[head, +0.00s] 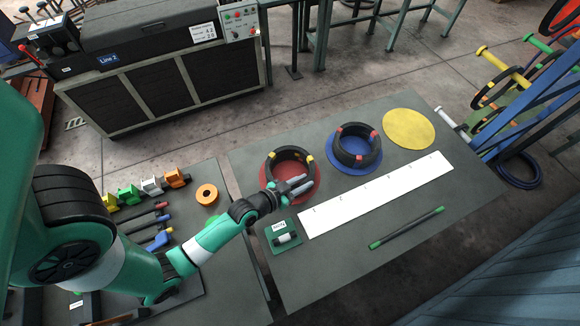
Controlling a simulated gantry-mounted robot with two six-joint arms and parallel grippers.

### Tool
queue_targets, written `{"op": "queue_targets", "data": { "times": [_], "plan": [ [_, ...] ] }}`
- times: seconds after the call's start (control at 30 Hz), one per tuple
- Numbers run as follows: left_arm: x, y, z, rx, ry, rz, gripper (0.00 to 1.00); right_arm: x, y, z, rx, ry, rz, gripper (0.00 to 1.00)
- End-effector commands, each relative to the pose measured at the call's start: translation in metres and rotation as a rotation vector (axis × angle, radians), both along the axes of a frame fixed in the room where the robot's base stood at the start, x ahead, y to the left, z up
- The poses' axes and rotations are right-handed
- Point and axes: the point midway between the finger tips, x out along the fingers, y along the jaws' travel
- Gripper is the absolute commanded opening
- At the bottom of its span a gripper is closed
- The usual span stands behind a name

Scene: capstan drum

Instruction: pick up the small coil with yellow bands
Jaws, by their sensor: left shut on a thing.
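The small coil with yellow bands (267,170) is a black ring on the red disc (281,201) at the left of the grey table. Its yellow bands show at the back and at the left. My left gripper (300,184) reaches in from the lower left and is shut on the coil's near side. The gripper hides part of that near wall. I cannot tell whether the coil is lifted off the disc. My right gripper is not in view.
A black coil with red bands (345,155) sits on a blue disc (334,162). A yellow disc (408,128) lies bare behind it. A white marked strip (378,193), a green-ended rod (405,229) and a green plate (276,248) lie nearer. The table's front right is clear.

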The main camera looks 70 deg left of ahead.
Motion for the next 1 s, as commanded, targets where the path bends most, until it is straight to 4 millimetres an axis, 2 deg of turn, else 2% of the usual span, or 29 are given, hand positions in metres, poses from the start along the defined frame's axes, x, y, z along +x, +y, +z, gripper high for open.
{"op": "queue_targets", "data": {
  "times": [0.37,0.53,0.63,0.77,0.9,1.0],
  "plan": [
    [-0.001,0.0,0.002,0.0,0.004,-0.001,0.0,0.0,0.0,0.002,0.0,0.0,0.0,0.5],
    [0.0,0.0,0.019,0.002,0.001,-0.001,0.0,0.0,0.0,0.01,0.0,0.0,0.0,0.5],
    [0.0,0.0,0.037,0.003,-0.002,0.0,0.0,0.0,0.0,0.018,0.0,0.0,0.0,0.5],
    [-0.014,-0.017,0.063,0.004,0.0,-0.006,0.0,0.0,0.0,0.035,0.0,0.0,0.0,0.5],
    [-0.035,-0.042,0.1,0.005,-0.001,-0.01,0.0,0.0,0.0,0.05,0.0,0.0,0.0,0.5],
    [-0.051,-0.062,0.103,0.006,0.001,-0.015,0.0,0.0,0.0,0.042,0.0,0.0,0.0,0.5]
  ]
}}
